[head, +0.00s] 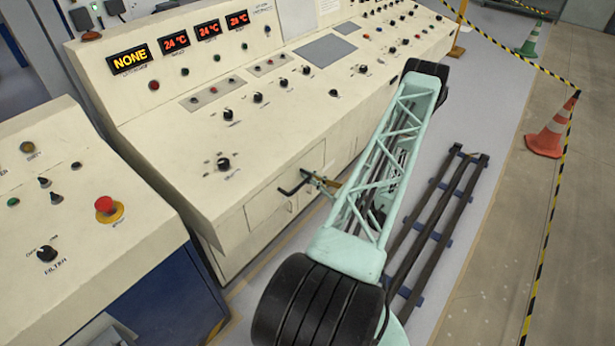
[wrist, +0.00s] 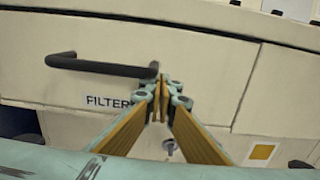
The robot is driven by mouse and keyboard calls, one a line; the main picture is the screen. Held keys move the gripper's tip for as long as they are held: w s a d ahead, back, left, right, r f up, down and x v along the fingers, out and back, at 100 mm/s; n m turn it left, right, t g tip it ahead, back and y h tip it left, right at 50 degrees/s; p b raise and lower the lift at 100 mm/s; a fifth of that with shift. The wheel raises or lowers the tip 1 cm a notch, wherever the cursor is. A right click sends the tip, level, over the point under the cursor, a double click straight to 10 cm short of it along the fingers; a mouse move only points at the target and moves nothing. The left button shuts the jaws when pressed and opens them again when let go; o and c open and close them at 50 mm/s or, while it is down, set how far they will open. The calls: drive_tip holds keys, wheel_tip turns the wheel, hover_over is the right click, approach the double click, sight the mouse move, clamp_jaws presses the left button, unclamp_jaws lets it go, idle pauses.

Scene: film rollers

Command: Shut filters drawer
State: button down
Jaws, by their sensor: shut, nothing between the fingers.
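The filters drawer (head: 270,211) is a cream panel in the front of the console. It has a black bar handle (head: 292,187) and, in the wrist view, a "FILTER" label (wrist: 104,101) below the handle (wrist: 100,65). The drawer front (wrist: 200,50) looks close to flush with the console, but I cannot tell whether a small gap is left. My gripper (head: 311,177) is shut and empty. In the wrist view its fingertips (wrist: 160,84) are together at the handle's right end. I cannot tell whether they touch it or the drawer front.
A lower cream panel (wrist: 75,125) with a keyhole (wrist: 169,146) lies beneath. A second desk (head: 85,215) with a red button stands left. Cones (head: 552,128) and striped tape are right.

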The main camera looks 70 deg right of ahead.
idle(0.3)
drive_tip(key=v, duration=1.4)
drive_tip(key=shift+p, duration=0.4)
drive_tip(key=shift+r, duration=0.1)
idle(0.8)
